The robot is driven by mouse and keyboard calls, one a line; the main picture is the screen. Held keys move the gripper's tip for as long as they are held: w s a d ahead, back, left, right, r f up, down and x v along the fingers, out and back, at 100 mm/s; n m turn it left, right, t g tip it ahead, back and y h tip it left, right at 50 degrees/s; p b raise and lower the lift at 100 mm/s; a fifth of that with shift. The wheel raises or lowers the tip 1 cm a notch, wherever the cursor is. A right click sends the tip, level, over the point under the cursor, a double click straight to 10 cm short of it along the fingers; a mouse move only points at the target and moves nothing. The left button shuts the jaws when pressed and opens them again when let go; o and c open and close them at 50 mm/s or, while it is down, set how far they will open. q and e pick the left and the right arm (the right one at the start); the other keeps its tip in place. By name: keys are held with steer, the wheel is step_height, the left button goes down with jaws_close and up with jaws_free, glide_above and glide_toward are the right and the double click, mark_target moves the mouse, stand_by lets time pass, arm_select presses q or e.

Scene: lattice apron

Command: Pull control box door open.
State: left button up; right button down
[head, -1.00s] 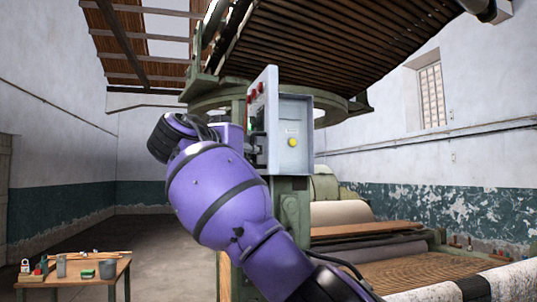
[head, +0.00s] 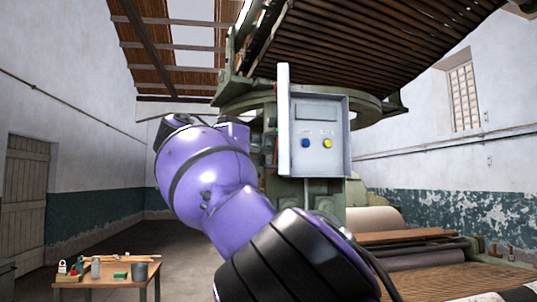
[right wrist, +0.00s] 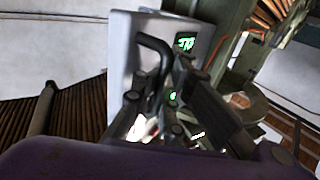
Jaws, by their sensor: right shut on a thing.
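The grey control box (head: 320,112) is fixed to the green machine in the head view. Its door (head: 284,120) stands out from the box's left side and is seen almost edge-on. The box's inside shows a blue button and a yellow button. In the right wrist view the door's outer face (right wrist: 122,60) carries a black bar handle (right wrist: 153,43) and a lit green display. My right gripper (right wrist: 158,88) is shut on the handle. In the head view my purple right arm reaches up to the door's left side and hides most of the gripper. My left gripper is not in view.
The green machine frame (head: 262,98) and its slatted conveyor stand around the box, with rollers (head: 375,220) at lower right. A small wooden table (head: 105,281) with containers stands at lower left. The floor beyond the table looks clear.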

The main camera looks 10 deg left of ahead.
steer(key=shift+a+f, duration=0.25)
steer(key=shift+f, duration=0.15)
steer(key=c, duration=2.1)
jaws_free()
steer(key=shift+s+r, duration=0.25)
steer(key=shift+r, duration=0.1)
steer(key=v, duration=1.2)
steer(key=shift+s+a, duration=0.1)
steer(key=shift+a, duration=0.05)
